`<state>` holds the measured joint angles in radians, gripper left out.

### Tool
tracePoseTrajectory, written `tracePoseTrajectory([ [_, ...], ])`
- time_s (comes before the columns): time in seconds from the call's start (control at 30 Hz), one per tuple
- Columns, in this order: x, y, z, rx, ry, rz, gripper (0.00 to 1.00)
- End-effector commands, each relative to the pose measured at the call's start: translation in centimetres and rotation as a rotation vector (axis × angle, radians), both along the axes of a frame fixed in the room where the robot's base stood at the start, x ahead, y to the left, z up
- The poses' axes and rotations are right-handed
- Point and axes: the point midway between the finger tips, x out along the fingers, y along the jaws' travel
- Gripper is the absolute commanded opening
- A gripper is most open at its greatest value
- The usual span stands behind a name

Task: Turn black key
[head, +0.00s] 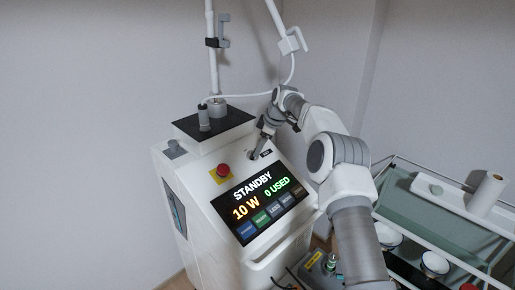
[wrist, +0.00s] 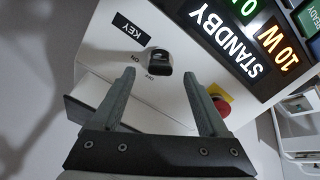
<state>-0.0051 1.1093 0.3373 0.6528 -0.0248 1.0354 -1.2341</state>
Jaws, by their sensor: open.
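The black key (wrist: 160,61) sits in the white sloped panel of the console, beside a black label reading KEY (wrist: 130,28). Small markings are printed around it, one reading ON. My gripper (wrist: 158,77) is open and empty. Its fingers stand apart on either side of the key's line in the wrist view, with the key just beyond the tips and not between them. In the head view my gripper (head: 257,146) is at the panel's upper right, and it hides the key there. The KEY label also shows in the head view (head: 266,153).
A red button (head: 223,170) is on the same panel, close to one finger in the wrist view (wrist: 221,104). A lit screen (head: 258,205) reads STANDBY.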

Motion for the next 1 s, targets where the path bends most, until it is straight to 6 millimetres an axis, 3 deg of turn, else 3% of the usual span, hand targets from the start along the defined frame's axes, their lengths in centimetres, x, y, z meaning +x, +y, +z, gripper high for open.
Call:
tracePoseTrajectory([
  [0.3, 1.0, 1.0, -2.9, -0.001, 0.0, 0.001, 0.78],
  [0.7, 1.1, 1.2, -3.3, -0.001, 0.0, 0.001, 0.76],
  [1.0, 1.1, 1.1, -3.3, 0.0, 0.0, 0.0, 0.22],
])
